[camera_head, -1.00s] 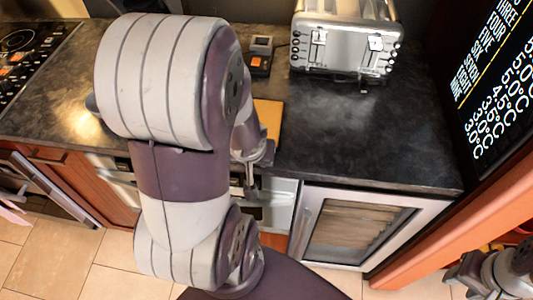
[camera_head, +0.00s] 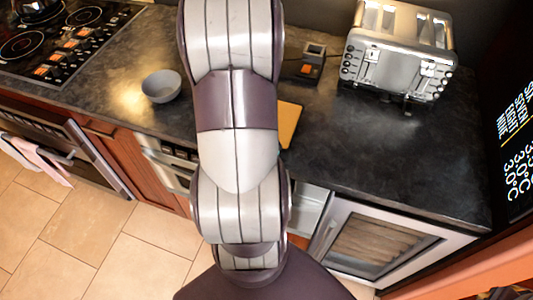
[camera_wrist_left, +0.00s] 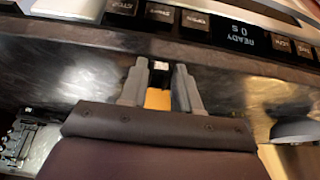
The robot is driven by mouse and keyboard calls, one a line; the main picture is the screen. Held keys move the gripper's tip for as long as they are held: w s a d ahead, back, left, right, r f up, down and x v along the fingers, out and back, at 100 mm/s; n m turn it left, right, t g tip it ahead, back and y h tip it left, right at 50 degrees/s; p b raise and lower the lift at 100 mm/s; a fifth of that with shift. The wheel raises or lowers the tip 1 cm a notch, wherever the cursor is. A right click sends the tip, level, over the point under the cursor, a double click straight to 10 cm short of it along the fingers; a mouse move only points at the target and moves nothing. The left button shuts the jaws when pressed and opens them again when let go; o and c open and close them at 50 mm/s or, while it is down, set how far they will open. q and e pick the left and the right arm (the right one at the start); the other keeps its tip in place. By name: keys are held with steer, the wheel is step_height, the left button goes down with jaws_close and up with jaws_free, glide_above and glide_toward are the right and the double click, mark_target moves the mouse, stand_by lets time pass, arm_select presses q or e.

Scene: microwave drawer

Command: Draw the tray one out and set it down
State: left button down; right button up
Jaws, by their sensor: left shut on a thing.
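The microwave drawer's front (camera_head: 165,160) shows left of my left arm in the head view, under the counter. A pale grey panel (camera_head: 309,208) shows right of the arm; I cannot tell if it belongs to the drawer. In the left wrist view, upside down, the control panel (camera_wrist_left: 245,38) reads READY 0 S. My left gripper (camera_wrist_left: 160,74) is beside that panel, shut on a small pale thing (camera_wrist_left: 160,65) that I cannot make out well. The arm hides this gripper in the head view. No tray is clearly visible. My right gripper is out of view.
A grey bowl (camera_head: 161,86) and a tan board (camera_head: 289,123) lie on the dark counter (camera_head: 345,150). A toaster (camera_head: 399,50) stands at the back right. A glass-fronted cooler (camera_head: 380,243) is at right below. Tiled floor (camera_head: 140,250) is open at left.

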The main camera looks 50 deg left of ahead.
arm_select(q)
steer(key=c, duration=0.7)
jaws_free()
steer(key=shift+c, duration=0.2)
steer(key=p+v, duration=1.2)
steer(key=shift+r, duration=0.3)
steer(key=shift+d, duration=0.15)
